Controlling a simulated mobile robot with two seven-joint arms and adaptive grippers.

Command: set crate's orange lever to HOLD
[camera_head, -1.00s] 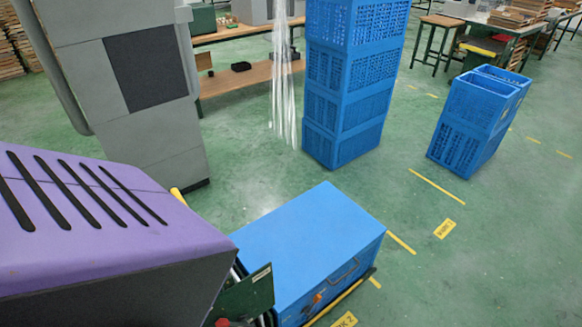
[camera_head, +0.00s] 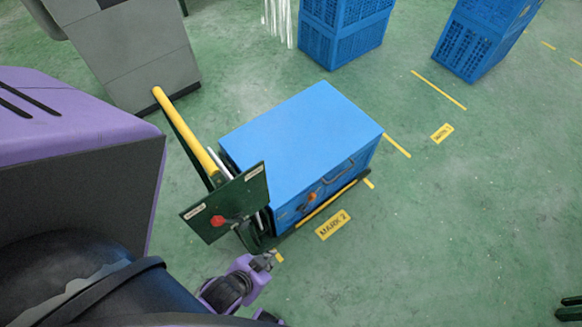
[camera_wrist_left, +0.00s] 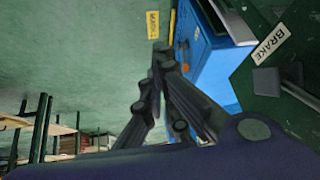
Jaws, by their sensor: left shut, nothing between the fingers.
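The blue crate (camera_head: 300,140) sits on a dark green cart in the head view. Its small orange lever (camera_head: 311,197) is on the front side face, below the lid; its setting is too small to read. In the left wrist view the crate (camera_wrist_left: 215,75) is at the upper right, with an orange spot (camera_wrist_left: 186,56) that looks like the lever. My left gripper (camera_head: 264,260) is below and left of the lever in the head view, apart from the crate. In the wrist view its fingers (camera_wrist_left: 161,50) are together and empty. My right gripper is not in view.
The cart has a yellow handle bar (camera_head: 187,131) and a green panel (camera_head: 225,205) with a red knob (camera_head: 217,221). A BRAKE label (camera_wrist_left: 270,46) shows in the wrist view. A yellow MARK 2 label (camera_head: 332,225) lies on the floor. The floor at right is mostly clear.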

